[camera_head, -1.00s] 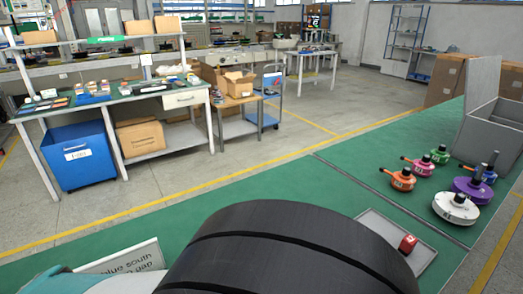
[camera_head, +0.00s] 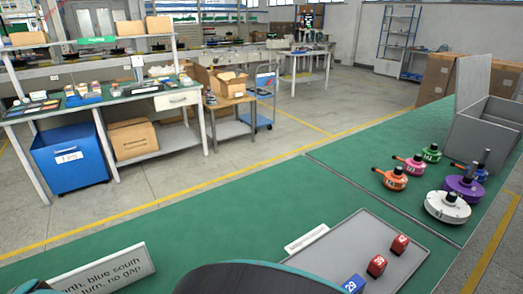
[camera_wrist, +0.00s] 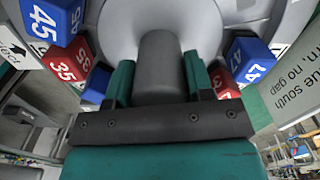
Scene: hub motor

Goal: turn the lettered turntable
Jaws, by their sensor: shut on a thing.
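In the wrist view a light grey round disc (camera_wrist: 205,22) with a dark grey upright post (camera_wrist: 158,62) at its middle fills the top; I take it for the turntable, but no letters show on it. My gripper (camera_wrist: 158,82) has its two teal fingers either side of the post, shut on it. Around the disc are a blue block marked 45 (camera_wrist: 50,18), a red block marked 35 (camera_wrist: 68,66), a blue block marked 47 (camera_wrist: 248,62) and a partly hidden red block (camera_wrist: 224,84). In the head view the turntable and gripper are out of sight.
A grey tray (camera_head: 345,240) holds two red blocks (camera_head: 376,265) and a blue block (camera_head: 352,285) on the green bench. Several coloured hub motors (camera_head: 447,206) stand at the right by an open grey box (camera_head: 480,130). A sign (camera_head: 100,270) stands front left.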

